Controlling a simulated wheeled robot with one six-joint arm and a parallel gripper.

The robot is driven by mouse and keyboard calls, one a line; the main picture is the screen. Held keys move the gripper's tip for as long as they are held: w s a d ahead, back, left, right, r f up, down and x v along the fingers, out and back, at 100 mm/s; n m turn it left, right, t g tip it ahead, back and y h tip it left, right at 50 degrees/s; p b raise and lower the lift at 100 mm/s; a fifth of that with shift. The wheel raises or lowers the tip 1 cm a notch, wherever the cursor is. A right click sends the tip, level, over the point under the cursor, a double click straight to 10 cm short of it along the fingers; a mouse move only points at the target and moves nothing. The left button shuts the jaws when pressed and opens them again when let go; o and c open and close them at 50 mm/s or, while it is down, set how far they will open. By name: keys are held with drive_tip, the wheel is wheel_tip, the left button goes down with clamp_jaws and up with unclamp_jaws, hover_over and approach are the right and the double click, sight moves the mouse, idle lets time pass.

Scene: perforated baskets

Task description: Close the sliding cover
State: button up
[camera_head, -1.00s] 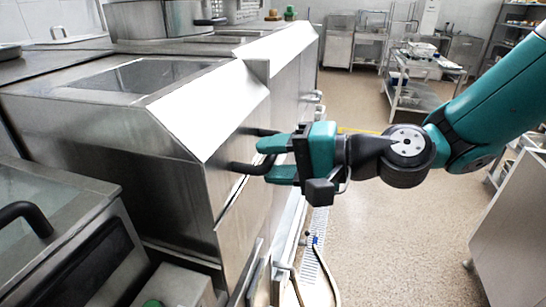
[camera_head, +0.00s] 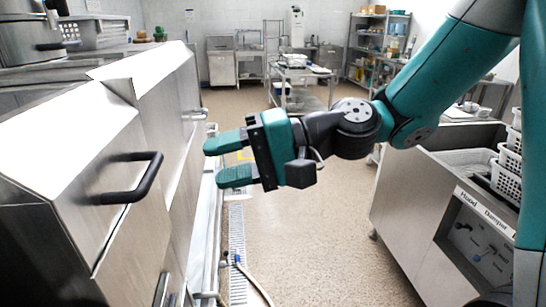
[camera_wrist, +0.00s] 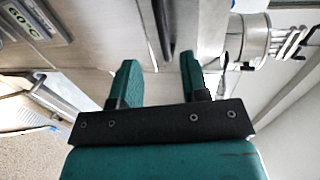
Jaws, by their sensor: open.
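The steel cover (camera_head: 75,213) with a sloped bright top is at the left in the head view. It has a black U-shaped handle (camera_head: 149,178) on its front face. I cannot tell from this view how far along its travel the cover is. My gripper (camera_head: 211,162) is open and empty, its two teal fingers pointing left. It is apart from the handle, to its right in the picture, with a clear gap. In the wrist view my two fingers (camera_wrist: 157,75) are spread, with a blurred grey-dark edge between and beyond them; I cannot tell what it is.
A steel counter (camera_head: 415,205) with a stack of white perforated baskets (camera_head: 507,182) stands at the right. A wheeled trolley (camera_head: 300,88) and shelves (camera_head: 380,45) are at the back. A floor grating (camera_head: 237,240) and a hose (camera_head: 255,280) lie below my gripper. The middle floor is open.

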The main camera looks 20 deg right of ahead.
drive_tip(key=v, duration=0.6)
drive_tip(key=shift+d+b, duration=0.3)
drive_tip(key=shift+d, duration=0.05)
drive_tip(key=shift+r, duration=0.1)
drive_tip(key=s+f+n+g+h, duration=0.3)
drive_tip(key=s+f+n+h, duration=0.6)
drive_tip(key=s+h, duration=0.2)
drive_tip(key=shift+s+d+n+g, duration=0.3)
drive_tip(key=shift+s+d, duration=0.05)
drive_tip(key=shift+d, duration=0.05)
drive_tip(key=shift+a, duration=0.1)
